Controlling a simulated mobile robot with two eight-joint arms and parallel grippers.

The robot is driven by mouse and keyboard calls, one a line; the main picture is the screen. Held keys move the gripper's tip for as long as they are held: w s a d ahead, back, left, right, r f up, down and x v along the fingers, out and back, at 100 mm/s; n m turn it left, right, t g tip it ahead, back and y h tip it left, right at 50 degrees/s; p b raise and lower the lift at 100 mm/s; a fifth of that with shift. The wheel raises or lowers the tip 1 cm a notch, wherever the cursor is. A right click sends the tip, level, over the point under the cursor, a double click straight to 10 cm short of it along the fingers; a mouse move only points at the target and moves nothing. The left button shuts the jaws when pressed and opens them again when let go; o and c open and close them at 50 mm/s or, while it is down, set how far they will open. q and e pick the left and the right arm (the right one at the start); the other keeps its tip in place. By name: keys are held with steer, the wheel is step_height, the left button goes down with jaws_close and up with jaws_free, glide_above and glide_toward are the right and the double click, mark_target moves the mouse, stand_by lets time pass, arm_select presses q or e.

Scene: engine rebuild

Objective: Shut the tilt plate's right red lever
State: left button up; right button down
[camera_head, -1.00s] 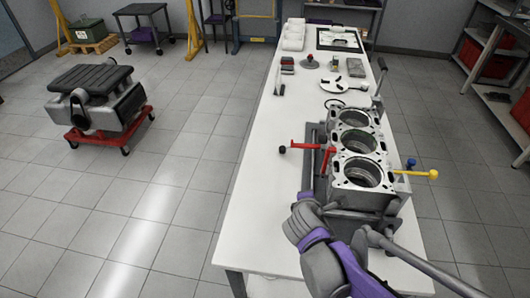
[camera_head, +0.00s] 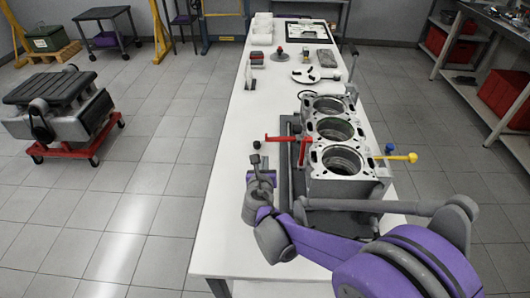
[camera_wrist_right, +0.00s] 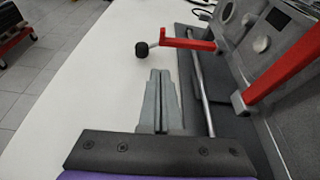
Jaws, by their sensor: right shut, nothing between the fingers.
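The engine block (camera_head: 340,150) stands on the dark tilt plate (camera_head: 288,187) on the white bench. One red lever (camera_head: 281,138) sticks out left from the block's left side, with a black knob (camera_head: 256,145) at its end. In the right wrist view this lever (camera_wrist_right: 190,43) lies ahead of my fingertips, its knob (camera_wrist_right: 142,50) slightly left of them. A second red lever (camera_head: 304,151) stands close against the block, also in the wrist view (camera_wrist_right: 285,69). I cannot tell which is the right one. My right gripper (camera_head: 256,172) is shut and empty, apart from both levers.
A yellow-knobbed handle (camera_head: 402,157) and a blue knob (camera_head: 389,148) stick out at the block's right. A grey bar (camera_wrist_right: 201,88) runs beside the plate. Bench parts (camera_head: 306,76) lie farther back. The bench's left strip (camera_head: 222,170) is clear.

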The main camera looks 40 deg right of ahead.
mark_target(267, 137)
arm_select(q)
steer(key=shift+f+b, duration=0.45)
steer(key=shift+f, duration=0.1)
arm_select(e)
steer(key=x, duration=0.9)
steer(key=shift+w+d+f, duration=0.15)
steer(key=shift+w+d, duration=0.05)
steer(key=shift+w, duration=0.1)
